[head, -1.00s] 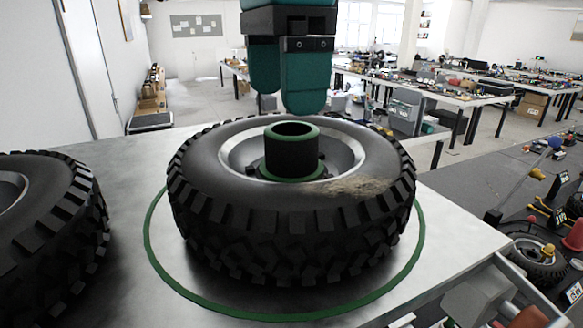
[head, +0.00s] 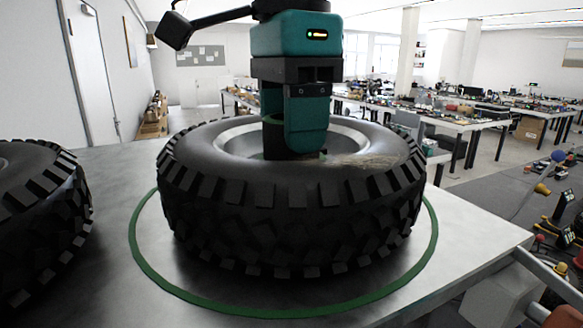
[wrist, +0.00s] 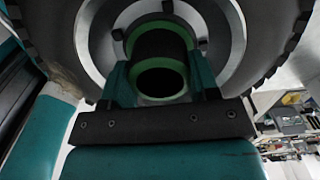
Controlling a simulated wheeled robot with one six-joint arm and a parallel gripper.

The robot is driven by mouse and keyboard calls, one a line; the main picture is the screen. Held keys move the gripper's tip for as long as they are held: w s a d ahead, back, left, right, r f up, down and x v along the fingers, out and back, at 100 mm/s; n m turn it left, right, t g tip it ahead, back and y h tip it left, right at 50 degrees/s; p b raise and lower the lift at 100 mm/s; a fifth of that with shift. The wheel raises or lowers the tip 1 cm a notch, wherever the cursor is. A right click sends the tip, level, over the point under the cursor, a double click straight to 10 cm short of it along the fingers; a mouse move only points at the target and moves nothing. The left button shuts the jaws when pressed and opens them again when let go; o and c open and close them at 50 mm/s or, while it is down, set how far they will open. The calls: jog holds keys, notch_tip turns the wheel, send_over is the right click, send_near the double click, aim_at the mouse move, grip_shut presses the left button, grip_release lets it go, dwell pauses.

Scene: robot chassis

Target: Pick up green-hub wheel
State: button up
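The green-hub wheel (head: 290,215) is a big black knobbly tyre with a grey rim. It lies flat on a metal table (head: 110,255), inside a green ring (head: 290,312). Its hub, a black tube with green bands, is mostly hidden behind my gripper in the head view. The hub (wrist: 160,45) shows clearly in the wrist view. My gripper (head: 298,150) points down into the wheel's centre. In the wrist view its teal fingers (wrist: 160,82) stand on either side of the hub, very near it. I cannot tell whether they press on it.
A second black tyre (head: 40,215) lies on the same table at the left, a small gap from the wheel. Bare tabletop shows at the front right. Another bench (head: 520,200) with tools is at the right, and worktables stand far behind.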

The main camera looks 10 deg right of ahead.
grip_shut()
jog(key=shift+r, duration=0.1)
